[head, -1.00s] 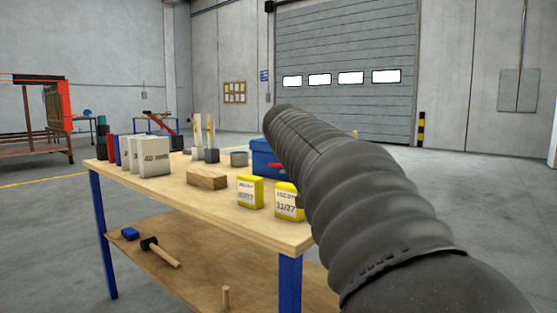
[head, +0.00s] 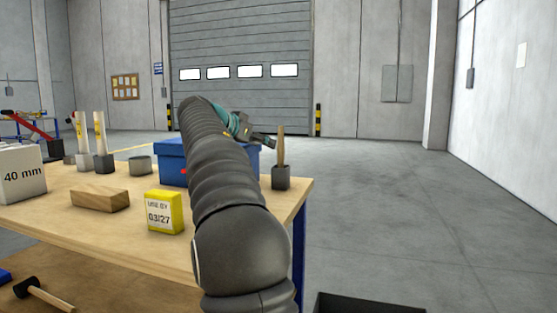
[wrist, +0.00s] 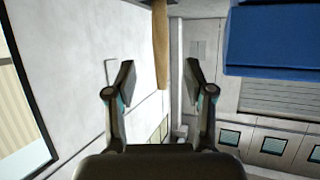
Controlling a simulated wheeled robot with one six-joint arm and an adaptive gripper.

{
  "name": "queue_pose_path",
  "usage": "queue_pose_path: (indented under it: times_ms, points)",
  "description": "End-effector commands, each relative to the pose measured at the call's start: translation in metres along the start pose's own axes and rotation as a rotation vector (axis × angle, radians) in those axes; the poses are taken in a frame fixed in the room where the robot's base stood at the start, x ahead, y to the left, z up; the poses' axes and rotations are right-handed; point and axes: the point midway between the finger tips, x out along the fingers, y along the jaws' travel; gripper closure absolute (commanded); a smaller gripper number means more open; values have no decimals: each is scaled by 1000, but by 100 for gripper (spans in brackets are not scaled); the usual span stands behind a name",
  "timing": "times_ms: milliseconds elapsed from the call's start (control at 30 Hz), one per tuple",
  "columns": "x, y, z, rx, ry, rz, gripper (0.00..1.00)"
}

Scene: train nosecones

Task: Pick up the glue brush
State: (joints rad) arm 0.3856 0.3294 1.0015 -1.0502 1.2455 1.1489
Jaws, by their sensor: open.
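The glue brush (head: 281,146) stands upright in a dark grey cup (head: 281,178) at the right end of the workbench; only its wooden handle shows above the rim. My gripper (head: 266,140) is just left of the handle in the head view, partly hidden behind my arm. In the wrist view my gripper (wrist: 159,80) is open, with its two fingers apart. The wooden handle (wrist: 160,50) appears between the fingertips there, with clear space on both sides. I cannot tell whether it is at finger depth. The bristles are hidden.
A blue box (head: 172,165) stands behind my arm, left of the cup; it also shows in the wrist view (wrist: 275,40). A yellow container (head: 165,212), a wooden block (head: 100,198) and two pale upright tubes (head: 99,135) stand further left.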

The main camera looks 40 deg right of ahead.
Motion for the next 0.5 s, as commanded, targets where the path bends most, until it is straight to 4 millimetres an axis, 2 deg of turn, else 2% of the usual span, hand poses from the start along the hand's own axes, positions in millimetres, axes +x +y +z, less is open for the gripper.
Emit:
queue_pose_path:
  times_ms: [100,200,500]
  points:
    - [22,1,0,-1,-1,4,47]
    - [34,1,0,-1,0,3,47]
    - [52,2,0,-1,-1,4,47]
